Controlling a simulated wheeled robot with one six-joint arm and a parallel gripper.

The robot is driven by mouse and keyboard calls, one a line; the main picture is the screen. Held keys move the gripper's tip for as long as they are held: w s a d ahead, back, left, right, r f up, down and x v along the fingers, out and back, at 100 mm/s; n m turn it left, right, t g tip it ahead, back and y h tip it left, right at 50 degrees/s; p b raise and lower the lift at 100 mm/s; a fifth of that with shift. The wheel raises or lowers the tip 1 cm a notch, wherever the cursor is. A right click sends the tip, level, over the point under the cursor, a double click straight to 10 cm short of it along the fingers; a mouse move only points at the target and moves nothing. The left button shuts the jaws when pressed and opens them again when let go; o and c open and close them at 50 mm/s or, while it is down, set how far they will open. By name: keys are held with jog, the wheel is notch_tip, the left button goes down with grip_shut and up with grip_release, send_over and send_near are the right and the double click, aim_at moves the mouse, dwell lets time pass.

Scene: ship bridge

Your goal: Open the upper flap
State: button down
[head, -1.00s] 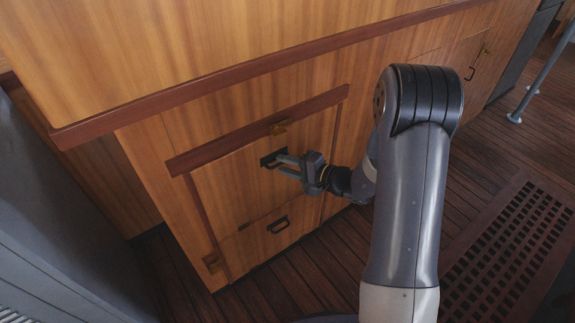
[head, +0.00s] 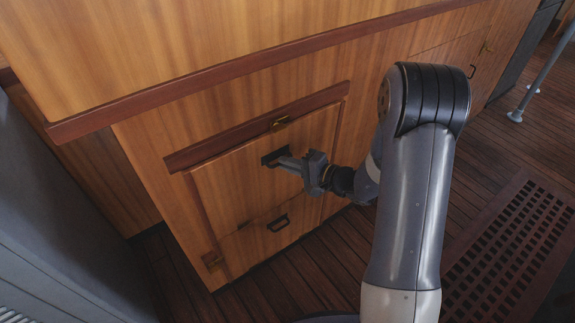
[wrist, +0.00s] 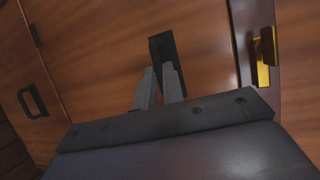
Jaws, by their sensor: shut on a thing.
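The upper flap (head: 235,192) is a wooden panel in the cabinet front, under a dark red-brown rail. Its top edge stands slightly away from the frame, with a thin dark gap below the rail. Its dark handle (head: 270,158) is near the top edge; it also shows in the wrist view (wrist: 160,50). My gripper (head: 282,161) is shut on this handle, and its two fingers (wrist: 158,85) meet it in the wrist view. The fingers hide part of the handle. A brass latch (head: 280,122) sits on the rail above the flap.
A lower panel with its own dark handle (head: 278,223) lies below the flap. A brass hinge (head: 211,261) is at the lower left. A protruding ledge (head: 250,66) runs above. Wooden floor (head: 340,265) and a dark grating (head: 510,240) lie to the right.

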jog(key=s+d+f+y+b, duration=0.1)
jog(key=s+d+f+b, duration=0.1)
jog(key=b, duration=0.6)
jog(key=s+d+f+n+t+y+b, duration=0.1)
jog(key=s+d+f+b, duration=0.1)
jog(key=s+b, duration=0.4)
jog(key=shift+s+d+f+t+y+b, duration=0.35)
jog(key=shift+d+b, duration=0.55)
jog(key=shift+b, duration=0.3)
jog(key=shift+f, duration=0.1)
jog(key=c, duration=1.5)
grip_release()
jog(key=shift+w, duration=0.1)
